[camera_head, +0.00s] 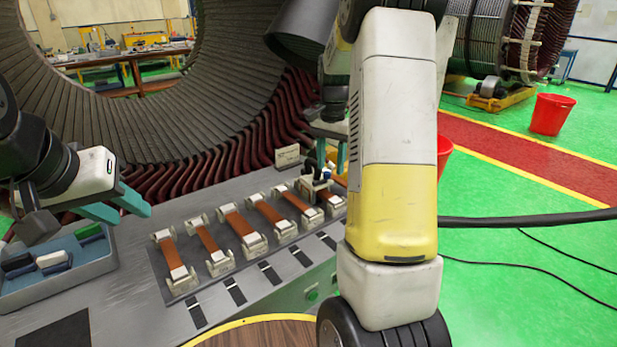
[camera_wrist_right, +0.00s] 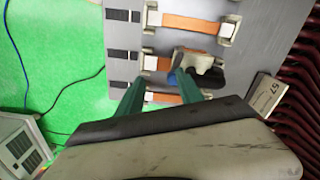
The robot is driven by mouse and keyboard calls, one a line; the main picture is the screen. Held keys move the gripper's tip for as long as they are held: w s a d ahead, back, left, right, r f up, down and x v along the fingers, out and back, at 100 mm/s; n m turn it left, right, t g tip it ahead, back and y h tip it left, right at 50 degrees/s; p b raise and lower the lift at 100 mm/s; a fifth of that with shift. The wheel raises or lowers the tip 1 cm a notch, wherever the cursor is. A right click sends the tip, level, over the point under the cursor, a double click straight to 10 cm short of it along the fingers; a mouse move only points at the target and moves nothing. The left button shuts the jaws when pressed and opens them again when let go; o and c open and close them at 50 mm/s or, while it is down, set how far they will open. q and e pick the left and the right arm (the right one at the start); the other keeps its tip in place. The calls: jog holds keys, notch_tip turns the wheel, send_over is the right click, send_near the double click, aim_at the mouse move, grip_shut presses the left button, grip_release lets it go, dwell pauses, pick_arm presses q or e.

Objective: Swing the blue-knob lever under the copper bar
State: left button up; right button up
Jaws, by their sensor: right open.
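My left gripper (camera_head: 120,205) is open and empty at the left, above the bench.
A blue tray (camera_head: 85,268) with small blocks stands at the left. The big stator ring (camera_head: 130,130) rises behind the bench. A small number plate (camera_wrist_right: 265,93) stands near the lever. My right arm hides part of the bench's right end.

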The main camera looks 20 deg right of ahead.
jog(key=s+a, duration=0.3)
jog(key=s, duration=0.3)
jog(key=s+a+r, duration=0.1)
jog(key=s+a, duration=0.2)
jog(key=s, duration=0.4)
jog(key=shift+a+r, duration=0.2)
jog(key=shift+a, duration=0.1)
